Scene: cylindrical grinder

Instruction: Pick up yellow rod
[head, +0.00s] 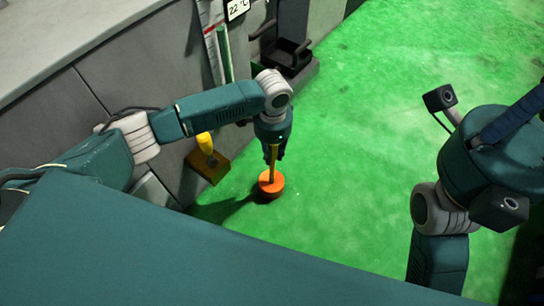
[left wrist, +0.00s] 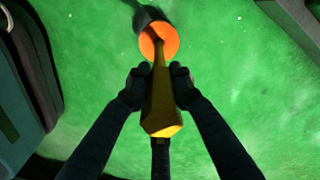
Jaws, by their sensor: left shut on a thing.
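The yellow rod (head: 273,168) stands roughly upright in the head view, with an orange round piece (head: 270,184) at its lower end. My left gripper (head: 272,150) points down and is shut on the rod. In the left wrist view the rod (left wrist: 161,105) runs between the two dark fingers of the left gripper (left wrist: 158,84), and the orange round piece (left wrist: 158,42) shows beyond the fingertips. I cannot tell whether the orange piece touches the floor. Part of my right arm shows at the right, but its gripper does not.
Another yellow object (head: 205,143) stands over a brown square block (head: 208,167) beside the grey cabinet (head: 133,75). A black tray-like fixture (head: 288,55) and a temperature display (head: 236,9) are at the top. The green floor (head: 360,130) is clear between my arms.

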